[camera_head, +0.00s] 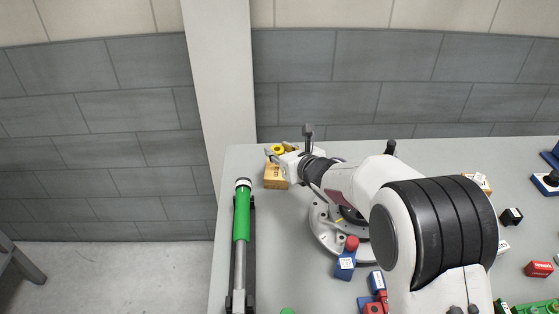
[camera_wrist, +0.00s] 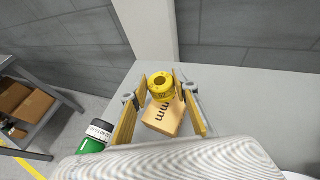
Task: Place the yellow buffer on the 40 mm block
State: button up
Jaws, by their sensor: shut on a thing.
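The yellow buffer (camera_wrist: 161,86) is a short ring with a dark hole, upright between the fingertips of my gripper (camera_wrist: 164,88). My gripper is shut on it. The buffer also shows in the head view (camera_head: 278,149), beside my gripper's fingers. The tan wooden block (camera_wrist: 164,117) shows just under the buffer in the wrist view, with "mm" printed on its face; its number is hidden. In the head view the block (camera_head: 275,177) stands near the back left of the table. I cannot tell whether the buffer touches the block.
A green and silver cylinder (camera_head: 242,215) lies along the table's left edge, near the block. Blue blocks, one with a red knob (camera_head: 352,243), stand in front of my arm. The table's back edge is close behind the block. Several small parts lie at the right.

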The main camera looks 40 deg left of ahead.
jog(key=shift+f, duration=1.8)
jog(key=shift+f, duration=0.1)
jog(key=o, duration=1)
jog(key=shift+o, duration=0.2)
jog(key=shift+d, duration=0.1)
jog(key=shift+s+d+r, duration=0.15)
jog(key=shift+d+r, duration=0.2)
jog(key=v, duration=1.1)
